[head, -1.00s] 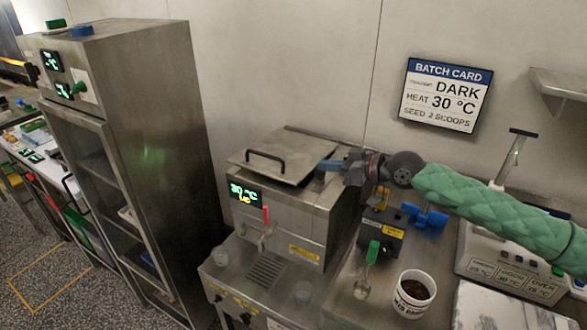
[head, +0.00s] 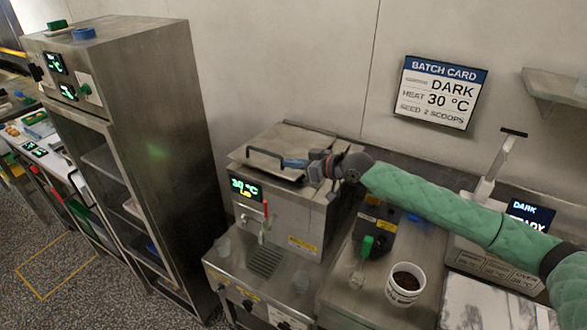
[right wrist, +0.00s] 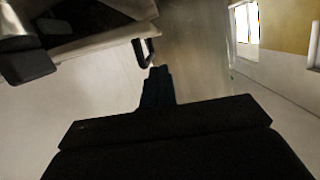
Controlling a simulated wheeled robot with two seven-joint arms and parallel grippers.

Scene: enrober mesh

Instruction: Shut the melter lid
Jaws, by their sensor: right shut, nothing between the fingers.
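The melter (head: 306,215) is a steel box with a green display reading 30 °C and a red-handled tap, at the middle of the head view. Its flat steel lid (head: 290,145) lies across the top, with a black bar handle (head: 262,154). I cannot tell whether the lid sits flush all round. My right gripper (head: 288,163) is shut and empty, low over the lid beside the right end of the handle. In the right wrist view the blue-black fingertips (right wrist: 158,75) are close to the dark handle (right wrist: 142,53); contact is unclear. My left gripper is out of view.
A tall steel cabinet (head: 165,130) stands left of the melter. To the right are a black device (head: 374,225) with a green knob, a white tub (head: 405,285) of dark pieces, and a scale-like unit (head: 500,250). A batch card (head: 440,92) hangs on the wall.

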